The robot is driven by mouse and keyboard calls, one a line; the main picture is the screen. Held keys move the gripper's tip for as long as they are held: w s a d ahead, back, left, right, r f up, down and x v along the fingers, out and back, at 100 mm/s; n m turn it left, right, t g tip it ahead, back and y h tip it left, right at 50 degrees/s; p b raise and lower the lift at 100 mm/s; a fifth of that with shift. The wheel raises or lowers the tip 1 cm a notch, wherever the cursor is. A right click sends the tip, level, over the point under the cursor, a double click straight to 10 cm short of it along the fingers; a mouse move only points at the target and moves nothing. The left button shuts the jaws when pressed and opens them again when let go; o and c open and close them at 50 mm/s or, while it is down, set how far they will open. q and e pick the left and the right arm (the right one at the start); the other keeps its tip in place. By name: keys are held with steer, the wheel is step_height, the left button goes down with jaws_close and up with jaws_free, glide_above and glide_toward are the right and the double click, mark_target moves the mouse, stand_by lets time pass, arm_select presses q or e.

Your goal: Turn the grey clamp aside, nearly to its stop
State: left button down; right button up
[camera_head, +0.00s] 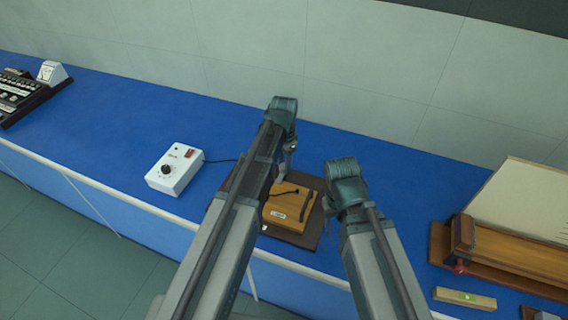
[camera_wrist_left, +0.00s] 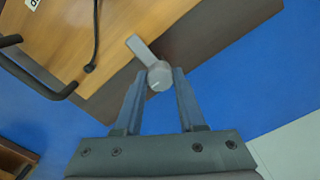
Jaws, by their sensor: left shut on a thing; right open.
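The grey clamp (camera_wrist_left: 139,48) shows in the left wrist view as a short flat arm with a round knob at its near end. It lies at the edge of a wooden instrument (camera_wrist_left: 120,22), its flat arm reaching over the wood. My left gripper (camera_wrist_left: 158,85) is shut on the clamp's knob, one finger on each side. In the head view my left gripper (camera_head: 291,146) is over the back of the wooden instrument (camera_head: 286,207), and I cannot make out the clamp there. My right gripper (camera_head: 331,207) is open, to the right of the instrument.
The instrument stands on a dark base board (camera_head: 312,236) on the blue bench (camera_head: 110,130). A white control box (camera_head: 174,168) with a cable is to the left. A wooden stand (camera_head: 505,257) and a level (camera_head: 465,298) are at the right. A wall closes the back.

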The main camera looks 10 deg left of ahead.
arm_select(q)
steer(key=shift+n, duration=0.3)
steer(key=n, duration=0.3)
steer(key=shift+n, duration=0.3)
steer(key=n, duration=0.4)
steer(key=shift+n, duration=0.3)
steer(key=n, duration=0.4)
steer(key=shift+n, duration=2.2)
steer(key=c, duration=0.5)
jaws_free()
